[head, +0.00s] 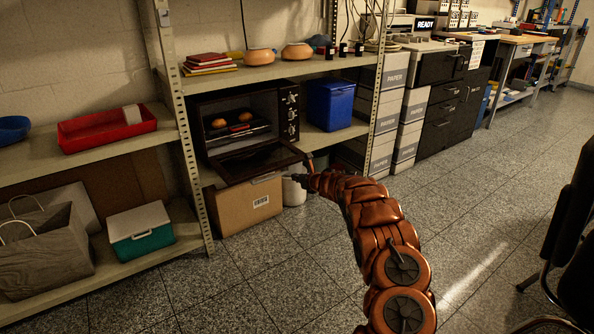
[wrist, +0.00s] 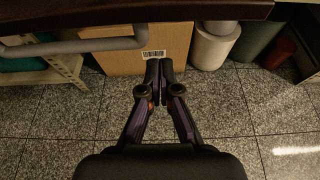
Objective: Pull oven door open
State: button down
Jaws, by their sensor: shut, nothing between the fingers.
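The black toaster oven (head: 292,112) stands on the middle shelf in the head view. Its door (head: 254,163) is swung down, roughly flat, and the inside is exposed. Two brown, bun-like items (head: 229,121) rest inside on a rack. My gripper (head: 306,160) is by the door's right front corner; I cannot tell there if it touches. In the wrist view, the door's dark edge (wrist: 200,10) runs across the top, with the grey bar handle (wrist: 80,46) at left.
A cardboard box (head: 246,205) and a white roll (head: 294,190) stand below the door. A blue bin (head: 331,104) is right of the oven. A shelf upright (head: 188,150) stands close on the left. The floor in front is clear; a dark chair (head: 575,230) is at far right.

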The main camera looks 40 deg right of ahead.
jog(key=shift+r+b, duration=0.35)
jog(key=shift+r, duration=1.65)
jog(key=r+p, duration=0.1)
jog(key=r, duration=0.1)
jog(key=r+p, duration=0.1)
jog(key=r, duration=0.2)
jog(key=shift+w+d, duration=0.1)
jog(key=shift+w, duration=0.1)
jog(key=shift+f, duration=0.1)
jog(key=b, duration=0.4)
send_near(296, 157)
jog(key=s+a, duration=0.2)
jog(key=a, duration=0.1)
jog(key=shift+v, duration=0.95)
jog(key=shift+d, duration=0.2)
